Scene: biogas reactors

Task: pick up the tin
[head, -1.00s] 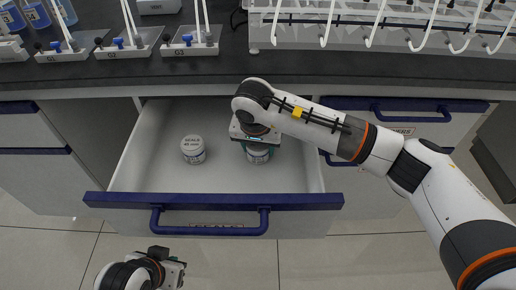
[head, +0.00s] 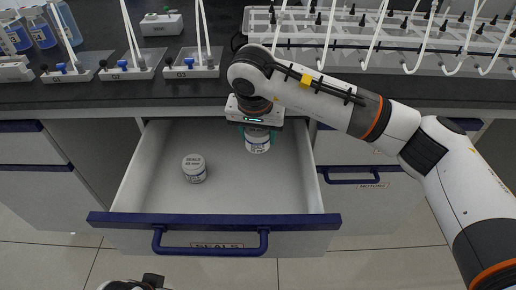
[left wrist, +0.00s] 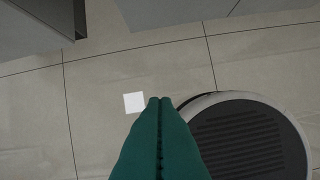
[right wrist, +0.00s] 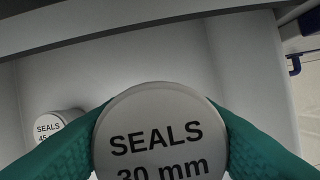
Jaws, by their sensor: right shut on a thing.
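My right gripper (head: 257,133) is shut on a white tin (head: 258,144) and holds it up over the back right of the open drawer. In the right wrist view the lid of the held tin (right wrist: 160,140) reads "SEALS 30 mm", with a green finger on either side. A second white tin (head: 194,168), labelled "SEALS 45 mm", stands upright on the drawer floor to the left; it also shows in the right wrist view (right wrist: 58,128). My left gripper (left wrist: 160,102) is shut and empty above the floor.
The drawer (head: 235,190) is pulled out, with a blue front edge and handle (head: 210,250). The dark bench top (head: 180,93) runs behind it, carrying small valve trays (head: 192,66) and a white rack (head: 380,45). Closed drawers flank it.

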